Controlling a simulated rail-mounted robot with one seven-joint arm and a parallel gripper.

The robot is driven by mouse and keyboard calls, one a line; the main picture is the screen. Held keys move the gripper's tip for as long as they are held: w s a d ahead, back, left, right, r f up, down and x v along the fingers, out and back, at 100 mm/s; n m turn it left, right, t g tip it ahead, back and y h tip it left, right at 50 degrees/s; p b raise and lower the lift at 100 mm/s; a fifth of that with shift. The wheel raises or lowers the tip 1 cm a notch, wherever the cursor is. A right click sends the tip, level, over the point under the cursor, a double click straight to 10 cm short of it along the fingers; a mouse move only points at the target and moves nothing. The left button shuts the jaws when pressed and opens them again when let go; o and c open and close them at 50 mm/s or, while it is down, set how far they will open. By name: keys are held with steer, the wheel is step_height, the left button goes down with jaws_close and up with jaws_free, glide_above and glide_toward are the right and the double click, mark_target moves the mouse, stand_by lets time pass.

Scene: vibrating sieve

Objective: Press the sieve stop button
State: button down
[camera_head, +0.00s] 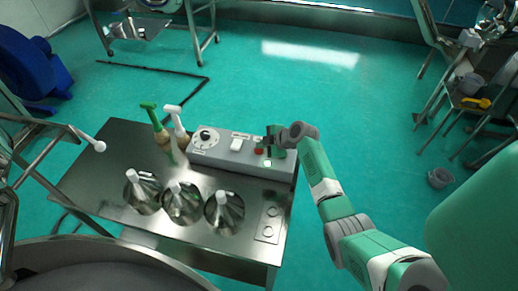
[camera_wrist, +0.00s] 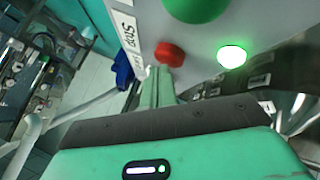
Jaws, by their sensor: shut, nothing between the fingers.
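The grey sieve control box (camera_head: 222,158) stands at the back right of the steel table in the head view. In the wrist view, a red button (camera_wrist: 170,53) sits beside a "STOP" label (camera_wrist: 128,34). The red button also shows in the head view (camera_head: 259,151), close beside my gripper (camera_head: 268,148). In the wrist view, my gripper (camera_wrist: 160,76) has its green fingers together and empty, with the tips right at the red button's near edge. I cannot tell whether they touch it. A green button (camera_wrist: 195,7) and a glowing light (camera_wrist: 232,56) are next to it.
The steel table (camera_head: 113,157) holds several metal funnels (camera_head: 184,205) in front of the box. A green-topped bottle (camera_head: 156,122) and a white-topped bottle (camera_head: 174,120) stand left of the box. Open floor lies behind.

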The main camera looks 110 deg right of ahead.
mark_target(262, 150)
steer(key=shift+f, duration=0.25)
steer(key=shift+r, duration=0.1)
stand_by(0.5)
steer(key=shift+r+p, duration=0.35)
steer(key=shift+r, duration=0.6)
steer(key=shift+r+p, duration=1.65)
steer(key=shift+r, duration=0.85)
steer(key=shift+f, duration=0.1)
